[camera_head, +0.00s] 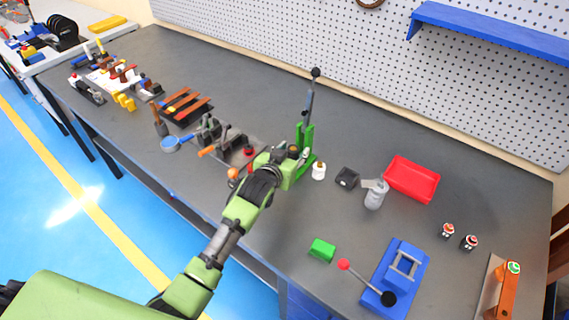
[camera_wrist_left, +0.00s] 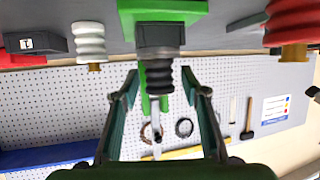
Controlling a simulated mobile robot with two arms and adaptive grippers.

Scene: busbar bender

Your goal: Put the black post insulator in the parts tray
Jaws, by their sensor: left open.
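The black post insulator (camera_wrist_left: 158,76) is a dark ribbed piece in the left wrist view, between the two fingers of my left gripper (camera_wrist_left: 160,92). The fingers are spread, with a gap on each side of it. In the head view my left gripper (camera_head: 288,163) is over the middle of the bench by the green lever press (camera_head: 304,142), and it mostly hides the black insulator. The parts tray is probably the red tray (camera_head: 412,181), which looks empty, to the right of the gripper. My right gripper is not in view.
A white insulator (camera_head: 319,171) and a black box (camera_head: 347,178) stand to the right of the gripper, then a grey can (camera_head: 375,195) before the red tray. A red insulator (camera_head: 249,150) and clamps are to the left. A green block (camera_head: 322,249) and blue bender (camera_head: 398,272) are nearer.

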